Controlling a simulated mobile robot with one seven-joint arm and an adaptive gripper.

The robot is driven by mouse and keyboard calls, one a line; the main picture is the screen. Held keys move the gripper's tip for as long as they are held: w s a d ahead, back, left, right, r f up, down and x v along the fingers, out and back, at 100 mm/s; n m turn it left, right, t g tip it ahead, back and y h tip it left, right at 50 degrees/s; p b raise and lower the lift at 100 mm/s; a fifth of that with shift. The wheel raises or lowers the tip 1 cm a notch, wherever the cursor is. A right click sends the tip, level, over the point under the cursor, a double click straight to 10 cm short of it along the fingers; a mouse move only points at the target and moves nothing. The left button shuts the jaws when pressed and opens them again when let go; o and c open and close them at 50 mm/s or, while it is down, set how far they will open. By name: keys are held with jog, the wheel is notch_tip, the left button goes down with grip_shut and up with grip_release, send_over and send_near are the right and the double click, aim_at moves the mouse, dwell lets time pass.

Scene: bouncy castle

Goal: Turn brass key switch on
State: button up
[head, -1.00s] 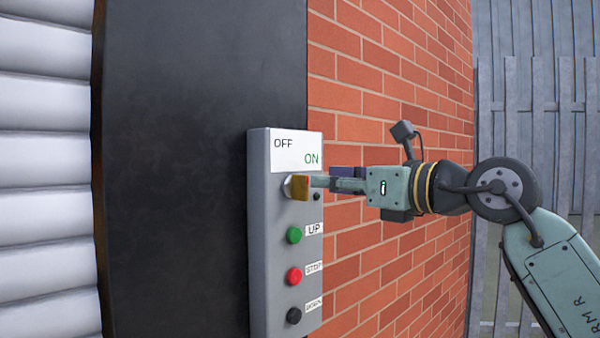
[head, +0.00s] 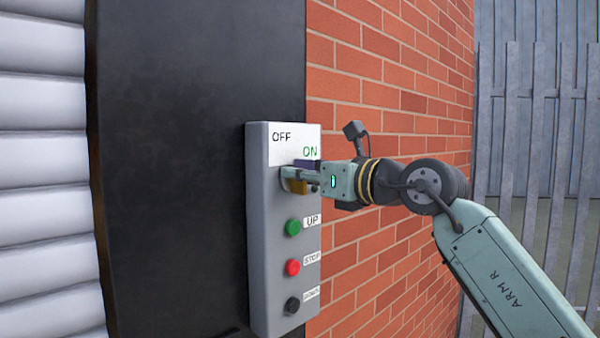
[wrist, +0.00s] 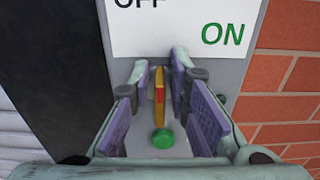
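The brass key switch (head: 297,187) is on the upper part of the grey control box (head: 262,240), just under a white label with OFF on the left and ON in green on the right. In the wrist view the brass key (wrist: 159,82) stands about upright, edge-on, between my two purple finger pads. My gripper (head: 290,172) is at the box face with its fingers around the key. In the wrist view my gripper (wrist: 160,68) is open, with a visible gap on each side of the key. In the head view the fingers partly hide the key.
Below the key are a green UP button (head: 292,227), a red STOP button (head: 292,267) and a black button (head: 292,305). The green button (wrist: 163,139) shows between my fingers in the wrist view. A brick wall (head: 380,130) is on the right, a black panel (head: 190,150) on the left.

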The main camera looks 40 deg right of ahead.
grip_shut()
dwell(0.4)
jog(key=shift+d+f+m+b, duration=0.3)
jog(key=shift+m+b, duration=0.85)
jog(key=shift+m, duration=1.8)
jog(key=shift+d+f+m+b, duration=0.25)
jog(key=shift+m+b, duration=0.85)
jog(key=shift+m, duration=1.9)
jog(key=shift+d+f+m+b, duration=0.3)
jog(key=shift+m+b, duration=0.85)
jog(key=shift+m, duration=1.8)
jog(key=shift+o, duration=1.6)
grip_release()
